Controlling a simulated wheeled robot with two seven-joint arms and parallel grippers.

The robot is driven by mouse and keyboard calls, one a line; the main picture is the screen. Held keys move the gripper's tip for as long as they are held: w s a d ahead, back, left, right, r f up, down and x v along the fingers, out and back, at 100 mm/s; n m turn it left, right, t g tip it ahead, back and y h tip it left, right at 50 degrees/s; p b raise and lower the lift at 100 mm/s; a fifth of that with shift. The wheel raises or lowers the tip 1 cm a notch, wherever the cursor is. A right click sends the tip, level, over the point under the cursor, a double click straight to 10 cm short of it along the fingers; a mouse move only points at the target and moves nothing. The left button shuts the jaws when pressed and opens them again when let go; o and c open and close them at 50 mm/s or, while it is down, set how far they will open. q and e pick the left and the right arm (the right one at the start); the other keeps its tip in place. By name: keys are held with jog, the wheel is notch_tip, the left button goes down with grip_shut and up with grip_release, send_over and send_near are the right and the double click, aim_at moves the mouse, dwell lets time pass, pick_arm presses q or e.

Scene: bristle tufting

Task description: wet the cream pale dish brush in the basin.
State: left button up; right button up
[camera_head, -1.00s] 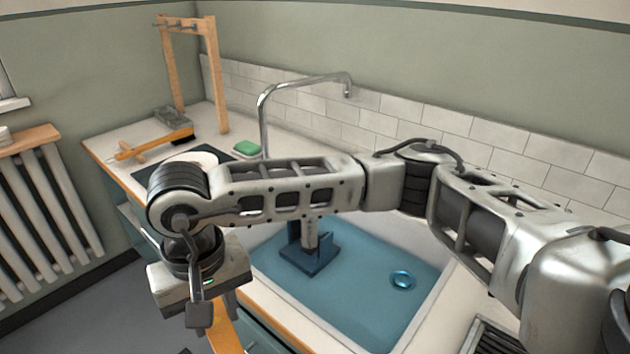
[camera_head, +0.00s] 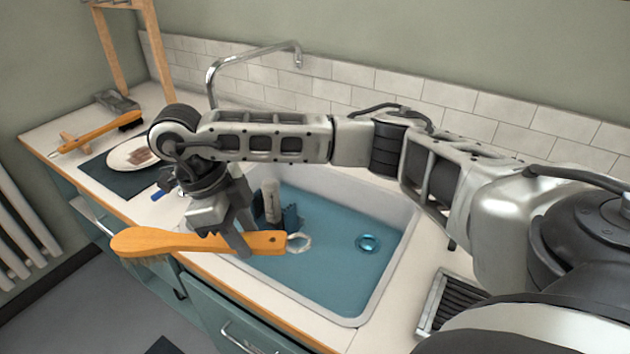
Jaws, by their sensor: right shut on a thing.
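My right gripper (camera_head: 237,228) is shut on the handle of a wooden dish brush (camera_head: 153,241). The brush lies roughly level, its broad head to the left with pale bristles pointing down, and its handle end with a pale hanging loop (camera_head: 299,243) to the right. In the picture the head is in front of the counter edge and the handle end overlaps the basin. The basin (camera_head: 370,290) holds blue water, with a round drain (camera_head: 367,243) showing. My left gripper is not in view.
A curved tap (camera_head: 250,56) stands behind the basin. A blue stand with a pale upright item (camera_head: 271,200) is in the basin. A second brush with dark bristles (camera_head: 98,132), a plate (camera_head: 128,154) and a wooden rack (camera_head: 104,45) are at left. A grate (camera_head: 446,303) is at right.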

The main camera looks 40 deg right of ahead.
jog(key=d+r+m+y, duration=0.2)
jog(key=d+m+y, duration=0.7)
jog(key=d+m, duration=1)
pick_arm(q)
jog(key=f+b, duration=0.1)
jog(key=b, duration=0.2)
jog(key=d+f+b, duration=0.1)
jog(key=b, duration=0.2)
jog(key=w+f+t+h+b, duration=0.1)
jog(key=b, duration=0.2)
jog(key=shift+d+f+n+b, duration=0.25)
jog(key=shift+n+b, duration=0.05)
jog(key=shift+b, duration=0.1)
pick_arm(e)
jog(key=a+f+m, duration=0.2)
jog(key=f, duration=0.6)
jog(key=a+f+m, duration=0.2)
jog(key=f, duration=0.7)
jog(key=shift+s+t, duration=0.3)
jog(key=shift+f, duration=0.1)
